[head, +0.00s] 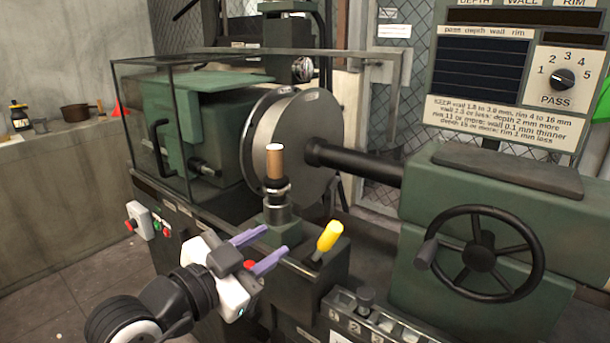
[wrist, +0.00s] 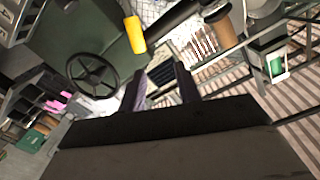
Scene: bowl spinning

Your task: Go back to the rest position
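My gripper (head: 262,250) shows at the lower middle of the head view, with two purple fingers spread apart and nothing between them. It is in front of the green lathe (head: 185,120), apart from it. In the wrist view my gripper (wrist: 160,85) also has its fingers apart and empty. The yellow lever handle (head: 330,236) stands just right of the fingers in the head view, and it also shows in the wrist view (wrist: 135,34). My arm reaches in from the bottom left of the head view.
A wooden-handled tool post (head: 274,165) stands behind my gripper. A handwheel (head: 480,252) is at right, and a numbered selector (head: 365,320) is low in front. The round metal disc (head: 300,150) is on the spindle. A control box (head: 140,220) sits at left. Open floor lies at lower left.

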